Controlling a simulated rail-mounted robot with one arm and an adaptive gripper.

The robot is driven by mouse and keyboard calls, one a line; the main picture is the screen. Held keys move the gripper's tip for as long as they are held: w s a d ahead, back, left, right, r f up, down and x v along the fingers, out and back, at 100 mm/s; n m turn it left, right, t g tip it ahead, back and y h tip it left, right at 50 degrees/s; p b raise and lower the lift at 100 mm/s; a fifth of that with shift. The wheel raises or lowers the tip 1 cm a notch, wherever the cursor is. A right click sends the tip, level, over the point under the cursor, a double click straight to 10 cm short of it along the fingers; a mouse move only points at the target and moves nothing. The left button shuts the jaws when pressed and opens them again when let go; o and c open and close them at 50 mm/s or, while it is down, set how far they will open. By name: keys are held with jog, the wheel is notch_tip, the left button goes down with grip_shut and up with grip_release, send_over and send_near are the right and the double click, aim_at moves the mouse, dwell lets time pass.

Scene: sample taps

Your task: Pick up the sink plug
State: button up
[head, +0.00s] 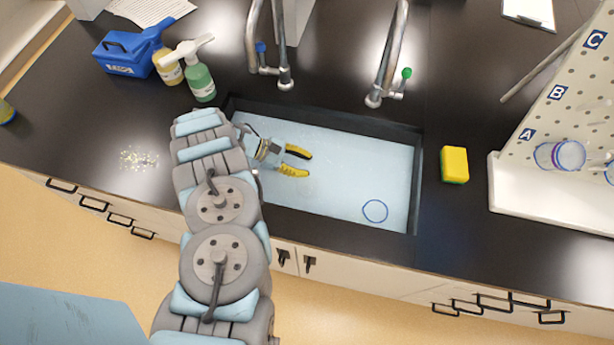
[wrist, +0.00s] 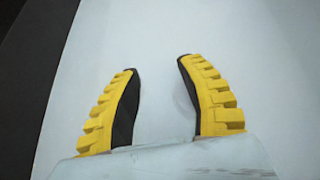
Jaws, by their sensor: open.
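My gripper (head: 306,163) is open inside the sink, with its two yellow and black fingers apart and pointing right in the head view. In the wrist view my gripper (wrist: 157,65) shows nothing clearly held between its fingers. A faint, pale rounded shape shows beside the inner side of the right finger there; I cannot tell whether it is the sink plug. In the head view a thin blue ring (head: 375,200) lies toward the right front of the sink, apart from the fingers; I cannot tell what it belongs to. No sink plug can be clearly made out.
The pale blue sink (head: 335,185) has dark walls around my gripper. Two taps (head: 283,70) (head: 385,85) stand behind it. A yellow sponge (head: 454,163) lies right, near a pegboard rack (head: 550,215). Spray bottles (head: 199,80) and a blue box (head: 122,55) stand left.

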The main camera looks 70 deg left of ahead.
aim_at(311, 183)
jog(key=shift+g+h, duration=0.4)
jog(key=shift+h, duration=0.2)
jog(key=d+f, duration=0.1)
jog(key=s+f+b, duration=0.1)
jog(key=d+f+b, duration=0.1)
jog(key=shift+s+d+f, duration=0.15)
jog(key=shift+s+d, duration=0.15)
jog(key=shift+d, duration=0.05)
jog(key=shift+m, duration=0.3)
jog(key=shift+x, duration=2.45)
grip_shut()
